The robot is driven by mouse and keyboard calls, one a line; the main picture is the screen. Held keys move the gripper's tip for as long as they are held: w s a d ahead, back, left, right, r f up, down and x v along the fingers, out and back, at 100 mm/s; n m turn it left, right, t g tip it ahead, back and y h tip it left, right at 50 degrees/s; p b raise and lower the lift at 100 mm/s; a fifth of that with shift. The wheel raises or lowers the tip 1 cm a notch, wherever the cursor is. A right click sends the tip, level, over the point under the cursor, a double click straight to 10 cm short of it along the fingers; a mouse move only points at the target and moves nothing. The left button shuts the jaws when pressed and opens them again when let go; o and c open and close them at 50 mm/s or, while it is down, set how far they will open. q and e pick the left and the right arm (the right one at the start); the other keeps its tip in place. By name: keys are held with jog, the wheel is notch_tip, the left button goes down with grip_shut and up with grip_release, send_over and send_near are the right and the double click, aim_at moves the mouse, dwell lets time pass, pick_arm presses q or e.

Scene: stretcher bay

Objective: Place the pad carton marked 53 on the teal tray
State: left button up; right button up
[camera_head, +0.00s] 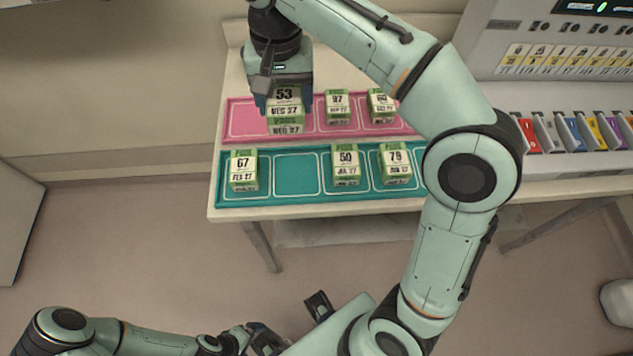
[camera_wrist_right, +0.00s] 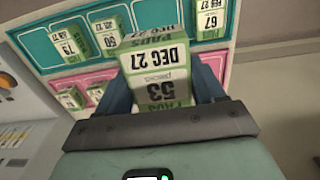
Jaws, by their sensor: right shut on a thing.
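The pad carton marked 53 (camera_head: 285,97) is green and white, with DEC 27 on its label. My right gripper (camera_head: 283,104) is shut on it above the pink tray (camera_head: 243,119). The carton also fills the middle of the right wrist view (camera_wrist_right: 160,75), between the two fingers. I cannot tell whether its base touches the tray. The teal tray (camera_head: 297,174) lies nearer to me, with its second compartment from the left empty. My left gripper (camera_head: 291,322) is low in the head view, partly hidden, away from the trays.
On the teal tray stand cartons 67 (camera_head: 243,171), 50 (camera_head: 345,166) and 79 (camera_head: 395,163). On the pink tray stand carton 97 (camera_head: 337,105) and another carton (camera_head: 381,105) at right. A dispenser with coloured bins (camera_head: 570,130) is at right. My right arm covers the trays' right ends.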

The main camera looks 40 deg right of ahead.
jog(key=shift+s, duration=0.4)
notch_tip(320, 180, down, 15)
jog(key=b, duration=0.4)
jog(key=shift+r+b, duration=0.15)
jog(key=shift+b, duration=0.15)
pick_arm(q)
notch_tip(320, 180, down, 6)
jog(key=s, duration=0.1)
jog(key=shift+s+b, duration=0.3)
jog(key=shift+b, duration=0.15)
pick_arm(e)
jog(key=shift+f, duration=2.5)
pick_arm(q)
jog(key=shift+r, duration=0.1)
pick_arm(e)
jog(key=shift+f, duration=0.15)
jog(key=o, duration=1.2)
pick_arm(q)
jog(key=r+p, duration=0.2)
jog(key=shift+w+r+p, duration=0.2)
jog(key=shift+r+p, duration=0.15)
jog(key=shift+p, duration=0.05)
pick_arm(e)
notch_tip(320, 180, up, 12)
jog(key=shift+r, duration=0.15)
